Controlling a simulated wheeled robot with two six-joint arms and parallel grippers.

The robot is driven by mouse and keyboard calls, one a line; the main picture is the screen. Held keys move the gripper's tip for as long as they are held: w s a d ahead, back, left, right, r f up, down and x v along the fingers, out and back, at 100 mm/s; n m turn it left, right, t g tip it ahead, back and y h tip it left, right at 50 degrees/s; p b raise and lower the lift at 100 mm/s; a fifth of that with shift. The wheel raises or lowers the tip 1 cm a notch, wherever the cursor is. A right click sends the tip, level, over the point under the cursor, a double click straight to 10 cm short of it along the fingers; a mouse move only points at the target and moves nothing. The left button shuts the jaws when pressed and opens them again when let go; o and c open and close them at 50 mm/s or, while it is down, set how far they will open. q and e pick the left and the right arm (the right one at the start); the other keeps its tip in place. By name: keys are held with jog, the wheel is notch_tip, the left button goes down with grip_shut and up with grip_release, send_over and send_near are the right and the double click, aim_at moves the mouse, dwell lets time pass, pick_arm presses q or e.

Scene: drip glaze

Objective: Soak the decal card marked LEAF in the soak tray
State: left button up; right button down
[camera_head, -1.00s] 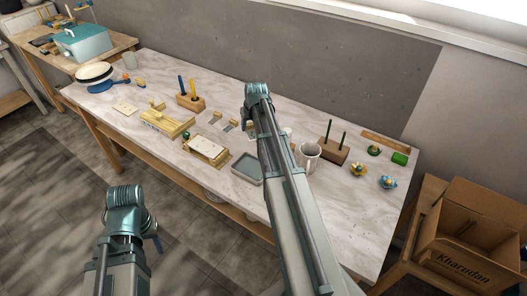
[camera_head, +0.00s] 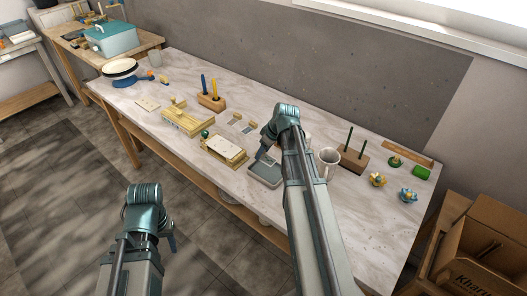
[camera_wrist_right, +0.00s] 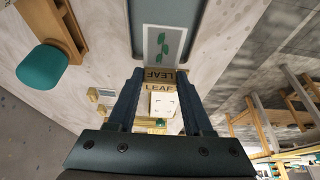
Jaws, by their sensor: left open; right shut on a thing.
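The decal card marked LEAF (camera_wrist_right: 162,46) shows in the right wrist view, with green leaves on a pale face and the word LEAF at its near end. My right gripper (camera_head: 263,158) is shut on that near end. The grey soak tray (camera_head: 264,183) is under my right gripper in the head view. In the right wrist view the tray's rim (camera_wrist_right: 203,20) shows around the card. I cannot tell whether the card touches the tray's bottom. My left gripper (camera_head: 172,237) is off the table's front edge, away from the objects; it is open.
A white mug (camera_head: 328,163) and a wooden block with green rods (camera_head: 352,160) stand right of the tray. Several small coloured pieces are at the table's right end. A cardboard box (camera_head: 480,250) stands beyond.

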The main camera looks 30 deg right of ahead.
jog(key=shift+f+b, duration=3.5)
jog(key=shift+f, duration=0.15)
jog(key=shift+c, duration=1.1)
grip_release()
jog(key=p+v, duration=1.3)
jog(key=v, duration=0.1)
jog(key=shift+f, duration=0.15)
